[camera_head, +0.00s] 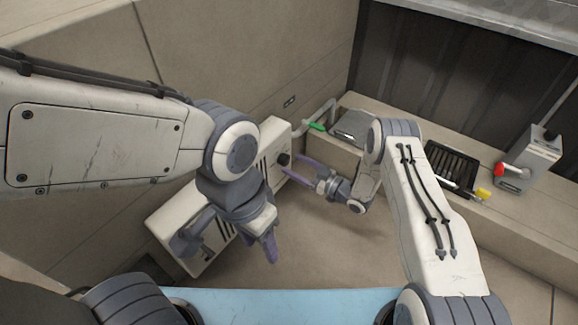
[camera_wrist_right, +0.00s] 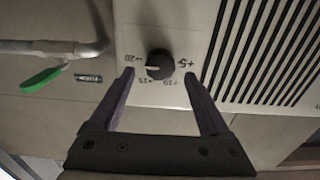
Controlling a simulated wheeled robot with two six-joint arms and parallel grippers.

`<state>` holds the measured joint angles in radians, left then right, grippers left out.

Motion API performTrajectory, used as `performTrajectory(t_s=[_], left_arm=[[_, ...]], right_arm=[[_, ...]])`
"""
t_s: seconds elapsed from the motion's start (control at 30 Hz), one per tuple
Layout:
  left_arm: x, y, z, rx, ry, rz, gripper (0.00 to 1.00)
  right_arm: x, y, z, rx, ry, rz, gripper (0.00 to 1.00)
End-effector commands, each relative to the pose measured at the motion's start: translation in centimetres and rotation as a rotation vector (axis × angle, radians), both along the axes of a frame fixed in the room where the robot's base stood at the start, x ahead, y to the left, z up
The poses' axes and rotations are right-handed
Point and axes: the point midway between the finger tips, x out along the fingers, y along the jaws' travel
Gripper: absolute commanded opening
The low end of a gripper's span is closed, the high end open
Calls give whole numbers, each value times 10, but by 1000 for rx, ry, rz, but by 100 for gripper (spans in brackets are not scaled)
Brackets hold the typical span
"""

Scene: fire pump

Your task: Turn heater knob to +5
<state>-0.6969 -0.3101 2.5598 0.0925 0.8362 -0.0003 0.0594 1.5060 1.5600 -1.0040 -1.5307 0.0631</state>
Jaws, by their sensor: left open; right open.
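The heater (camera_head: 160,222) is a long white box with dark vent slots, low against the wall. Its black round knob (camera_head: 284,159) is at its far end. In the right wrist view the knob (camera_wrist_right: 160,62) carries a white line pointing left, towards the 20 mark; the +5 mark (camera_wrist_right: 186,63) is at its right. My right gripper (camera_head: 289,165) is open, its fingers spread either side of the knob, apart from it as far as I can tell. My left gripper (camera_head: 271,250) is open and empty, in front of the heater, pointing down.
A pipe (camera_wrist_right: 50,47) with a green lever (camera_wrist_right: 42,81) is beside the heater; the lever also shows in the head view (camera_head: 317,126). A ledge at right carries a grey box with a red part (camera_head: 499,169) and a black grate (camera_head: 452,165). The floor between is clear.

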Motion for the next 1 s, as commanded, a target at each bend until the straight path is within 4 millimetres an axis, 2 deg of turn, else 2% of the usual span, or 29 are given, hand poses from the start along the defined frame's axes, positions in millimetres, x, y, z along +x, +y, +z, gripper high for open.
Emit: performTrajectory(t_s=[0.03,0.2,0.57,0.77,0.8,1.0], left_arm=[[0,0,-8,0,0,0,50],[0,0,-15,0,0,0,50],[0,0,-16,0,0,0,50],[0,0,-16,0,0,0,50],[0,0,-16,0,0,0,50],[0,0,-15,0,0,0,50]], right_arm=[[5,9,-3,0,-1,3,80],[16,23,-2,0,0,1,80],[19,27,1,1,1,0,80],[19,26,0,0,1,-1,7],[19,26,0,0,1,-1,0],[19,26,0,-6,-7,0,0]])
